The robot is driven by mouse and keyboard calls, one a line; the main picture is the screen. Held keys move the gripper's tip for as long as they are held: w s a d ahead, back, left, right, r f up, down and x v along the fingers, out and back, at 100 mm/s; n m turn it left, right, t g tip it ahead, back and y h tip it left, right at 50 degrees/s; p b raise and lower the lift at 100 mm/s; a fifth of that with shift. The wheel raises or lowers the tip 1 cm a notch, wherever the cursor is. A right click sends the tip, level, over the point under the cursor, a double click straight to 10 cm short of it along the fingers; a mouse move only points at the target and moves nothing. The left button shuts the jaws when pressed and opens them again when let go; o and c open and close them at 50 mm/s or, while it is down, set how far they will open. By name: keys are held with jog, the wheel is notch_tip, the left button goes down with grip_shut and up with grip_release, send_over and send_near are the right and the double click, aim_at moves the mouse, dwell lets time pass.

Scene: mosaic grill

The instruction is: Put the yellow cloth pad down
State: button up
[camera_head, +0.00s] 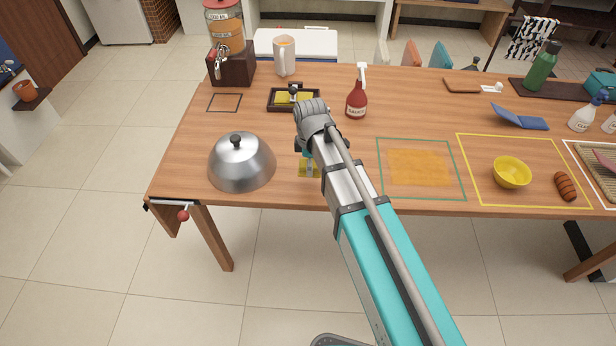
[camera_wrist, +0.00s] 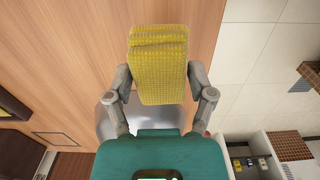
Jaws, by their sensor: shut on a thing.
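The yellow cloth pad (camera_wrist: 160,68) is folded and held between the two fingers of my gripper (camera_wrist: 160,85) in the wrist view. In the head view my gripper (camera_head: 308,160) is over the front left part of the table, mostly hidden by my arm. A yellow patch of the pad (camera_head: 308,168) shows below it there. I cannot tell whether the pad touches the table. A green-outlined rectangle (camera_head: 380,168) with an orange-yellow area inside (camera_head: 420,167) lies to the right of my arm.
A metal dome (camera_head: 242,165) stands left of my gripper. A dark tray (camera_head: 272,104) and a red sauce bottle (camera_head: 356,103) stand behind. A yellow bowl (camera_head: 512,172) and a sausage (camera_head: 565,186) lie to the right. The wooden table's (camera_head: 300,198) front edge is close.

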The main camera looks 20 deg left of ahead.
aim_at(307, 180)
jog(key=shift+w+a+f+b, duration=0.35)
jog(key=shift+w+a+f, duration=0.05)
jog(key=shift+f, duration=0.3)
jog(key=shift+w+a+f+b, duration=0.25)
jog(key=shift+a+f+b, duration=0.05)
jog(key=shift+f+b, duration=1.7)
jog(key=shift+b, duration=0.05)
jog(key=shift+f, duration=0.1)
jog(key=o, duration=1)
jog(key=shift+c, duration=0.2)
notch_tip(307, 180, up, 12)
jog(key=p, duration=1.2)
